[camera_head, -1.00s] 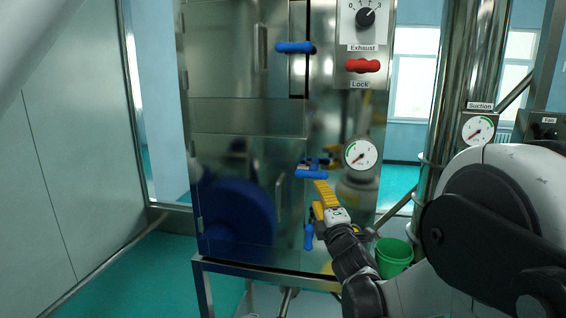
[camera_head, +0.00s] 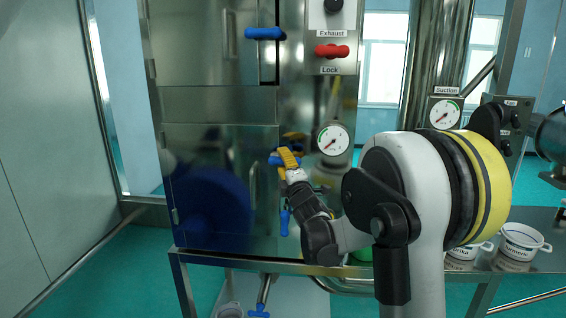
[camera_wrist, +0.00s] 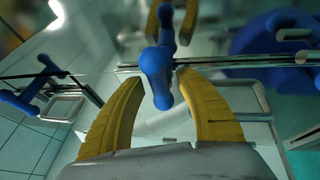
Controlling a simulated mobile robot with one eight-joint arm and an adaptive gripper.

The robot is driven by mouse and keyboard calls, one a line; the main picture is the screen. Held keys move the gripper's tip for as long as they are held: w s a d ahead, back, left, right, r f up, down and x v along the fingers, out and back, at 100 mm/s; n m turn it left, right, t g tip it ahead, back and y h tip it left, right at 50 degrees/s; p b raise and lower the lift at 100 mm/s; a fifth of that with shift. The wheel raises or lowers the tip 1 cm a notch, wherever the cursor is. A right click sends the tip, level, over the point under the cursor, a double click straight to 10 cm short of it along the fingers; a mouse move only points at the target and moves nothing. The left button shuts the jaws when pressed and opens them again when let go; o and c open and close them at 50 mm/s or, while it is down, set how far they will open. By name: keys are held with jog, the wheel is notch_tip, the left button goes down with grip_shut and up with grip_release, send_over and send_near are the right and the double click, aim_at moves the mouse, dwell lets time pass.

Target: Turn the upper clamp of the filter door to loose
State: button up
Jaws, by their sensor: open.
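The upper clamp of the filter door is a blue handle (camera_head: 274,159), mostly hidden behind my gripper (camera_head: 286,158) in the head view. In the wrist view the blue handle (camera_wrist: 156,78) stands between the two yellow fingers of my gripper (camera_wrist: 161,78). The fingers are open with a finger on each side; gaps show and they do not appear closed on it. The lower clamp (camera_head: 284,221) is blue and hangs below on the same door edge. It probably also shows at the left of the wrist view (camera_wrist: 36,88). The filter door (camera_head: 205,190) is shiny steel and looks shut.
Another blue handle (camera_head: 265,34) sits on the upper door, and a red lock handle (camera_head: 332,51) is to its right. A round gauge (camera_head: 333,139) is just right of my gripper. White tubs (camera_head: 523,242) stand on the bench at right.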

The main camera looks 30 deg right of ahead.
grip_shut()
jog(key=shift+m+b, duration=0.3)
jog(key=m+t+h+b, duration=0.1)
jog(key=m+h+b, duration=0.1)
jog(key=m, duration=0.2)
jog(key=shift+f+b, duration=0.1)
jog(key=shift+b, duration=0.25)
jog(key=m+h+b, duration=0.1)
jog(key=m+h, duration=0.1)
jog(key=m, duration=0.1)
jog(key=m+h+b, duration=0.1)
jog(key=m, duration=0.2)
jog(key=shift+r+m+h, duration=0.2)
jog(key=shift+m+h, duration=0.2)
jog(key=m+g+h, duration=0.1)
jog(key=m+h, duration=0.1)
jog(key=m, duration=0.2)
jog(key=m+g+h+b, duration=0.1)
jog(key=m+h, duration=0.1)
jog(key=m, duration=0.2)
jog(key=shift+s+d+r, duration=0.1)
jog(key=shift+d+r+m+g+h, duration=0.1)
jog(key=shift+m+g+h, duration=0.55)
jog(key=shift+m, duration=0.85)
jog(key=shift+m+g+h, duration=0.55)
jog(key=shift+m+g, duration=0.1)
jog(key=shift+m, duration=1.15)
